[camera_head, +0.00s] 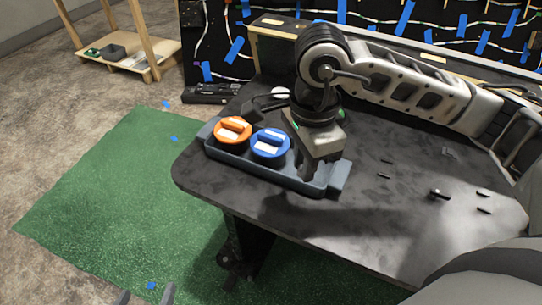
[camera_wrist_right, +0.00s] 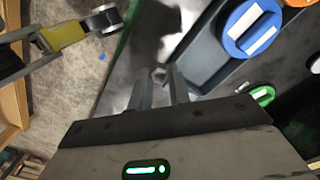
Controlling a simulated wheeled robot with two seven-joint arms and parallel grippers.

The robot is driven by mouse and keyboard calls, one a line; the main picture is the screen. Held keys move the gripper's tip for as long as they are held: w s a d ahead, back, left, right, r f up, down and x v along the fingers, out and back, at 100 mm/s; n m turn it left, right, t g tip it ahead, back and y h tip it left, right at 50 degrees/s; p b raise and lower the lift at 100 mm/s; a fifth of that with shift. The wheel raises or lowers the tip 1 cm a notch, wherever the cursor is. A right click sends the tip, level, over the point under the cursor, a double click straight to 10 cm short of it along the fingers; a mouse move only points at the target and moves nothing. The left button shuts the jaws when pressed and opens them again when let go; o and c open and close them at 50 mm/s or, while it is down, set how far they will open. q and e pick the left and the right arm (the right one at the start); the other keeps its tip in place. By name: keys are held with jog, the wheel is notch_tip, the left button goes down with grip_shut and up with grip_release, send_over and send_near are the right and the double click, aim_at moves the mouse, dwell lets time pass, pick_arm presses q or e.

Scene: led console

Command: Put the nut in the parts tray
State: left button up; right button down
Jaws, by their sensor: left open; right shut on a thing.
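The parts tray (camera_head: 252,171) is a long dark blue-grey tray near the table's left edge, also seen in the right wrist view (camera_wrist_right: 203,68). Orange (camera_head: 233,129) and blue (camera_head: 270,143) round-lidded pieces sit in its left part. My right gripper (camera_head: 308,177) points down at the tray's right end. In the right wrist view, it is shut on a small grey nut (camera_wrist_right: 160,73) at its fingertips. The nut is hidden in the head view, and I cannot tell its height above the tray. My left gripper (camera_head: 145,298) is open, only its fingertips showing at the bottom edge.
The dark table (camera_head: 400,225) holds several small dark parts, including a bolt-like one (camera_head: 438,193), on its right. A white round object (camera_head: 280,93) and a black cable lie behind the tray. A panel with blue tape (camera_head: 345,12) stands behind the table. The table's front middle is clear.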

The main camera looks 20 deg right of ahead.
jog(key=s+d+r+m+p, duration=0.1)
jog(key=s+m, duration=0.2)
jog(key=m, duration=1.1)
jog(key=s+d+r+m, duration=0.1)
jog(key=s+m, duration=0.2)
jog(key=m, duration=1.2)
jog(key=w+d+f, duration=0.1)
jog(key=w+f, duration=0.2)
jog(key=w, duration=0.1)
jog(key=w+d+f, duration=0.2)
jog(key=w+f, duration=0.1)
jog(key=w, duration=0.1)
jog(key=w+d+f, duration=0.1)
jog(key=w+f, duration=0.2)
jog(key=w, duration=0.1)
jog(key=shift+w+d+f, duration=0.1)
jog(key=shift+w+d, duration=0.05)
jog(key=shift+w, duration=0.05)
jog(key=shift+w+f, duration=0.15)
jog(key=shift+f, duration=0.05)
notch_tip(320, 180, down, 3)
jog(key=shift+w+d+f+p, duration=0.1)
jog(key=shift+p, duration=0.35)
pick_arm(q)
jog(key=shift+a+r, duration=0.15)
jog(key=shift+r, duration=0.3)
